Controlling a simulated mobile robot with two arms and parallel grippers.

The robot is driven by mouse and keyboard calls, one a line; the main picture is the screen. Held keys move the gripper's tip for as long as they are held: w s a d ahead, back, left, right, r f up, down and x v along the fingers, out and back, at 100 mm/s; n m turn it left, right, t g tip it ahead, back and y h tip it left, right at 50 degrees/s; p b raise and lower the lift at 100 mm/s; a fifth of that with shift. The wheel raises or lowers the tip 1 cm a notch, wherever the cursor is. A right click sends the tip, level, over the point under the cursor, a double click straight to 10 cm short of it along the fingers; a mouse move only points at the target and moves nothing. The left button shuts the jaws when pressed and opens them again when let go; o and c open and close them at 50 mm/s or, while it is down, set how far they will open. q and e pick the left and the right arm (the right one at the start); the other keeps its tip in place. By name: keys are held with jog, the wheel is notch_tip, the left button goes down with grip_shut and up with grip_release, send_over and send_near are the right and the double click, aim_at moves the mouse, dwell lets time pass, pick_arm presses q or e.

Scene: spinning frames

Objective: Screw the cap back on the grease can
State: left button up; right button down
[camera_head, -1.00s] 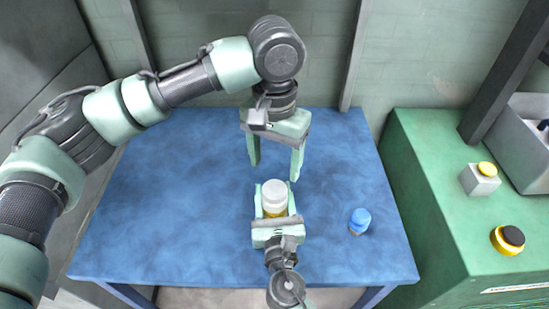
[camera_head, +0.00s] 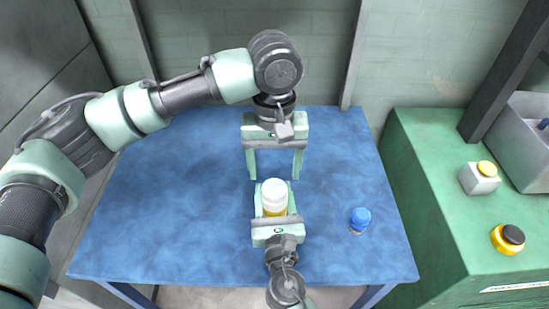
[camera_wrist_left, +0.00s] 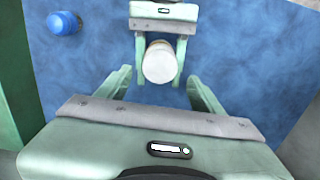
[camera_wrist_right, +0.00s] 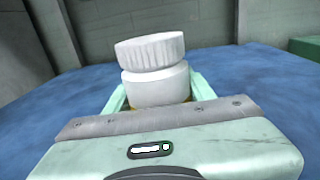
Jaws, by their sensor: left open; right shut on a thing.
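The grease can (camera_head: 275,211) has a white upper part and a yellow lower part and stands upright between the fingers of my right gripper (camera_head: 274,189), which is shut on it. The ribbed white cap (camera_wrist_right: 150,51) sits on top of the can in the right wrist view, slightly tilted, and overhangs the can's white shoulder (camera_wrist_right: 160,84). My left gripper (camera_head: 273,178) is open and empty, pointing down just behind the can in the head view. In the left wrist view, the cap (camera_wrist_left: 159,62) shows between and beyond its spread fingers. The can's lower part is mostly hidden.
A small blue-topped container (camera_head: 360,219) stands on the blue table (camera_head: 180,210), right of the can. A green cabinet (camera_head: 430,190) at right carries a yellow button box (camera_head: 481,179), a yellow-and-black round item (camera_head: 508,239) and a grey bin (camera_head: 525,150). The table's left side is clear.

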aim_at(274, 188)
pick_arm(q)
jog(key=shift+f, duration=2.8)
jog(key=shift+c, duration=0.2)
jog(key=c, duration=1.4)
jog(key=m, duration=0.5)
grip_shut()
jog(key=m, duration=1.3)
jog(key=shift+m, duration=0.4)
jog(key=m, duration=0.5)
jog(key=shift+m, duration=0.4)
jog(key=o, duration=1.5)
grip_release()
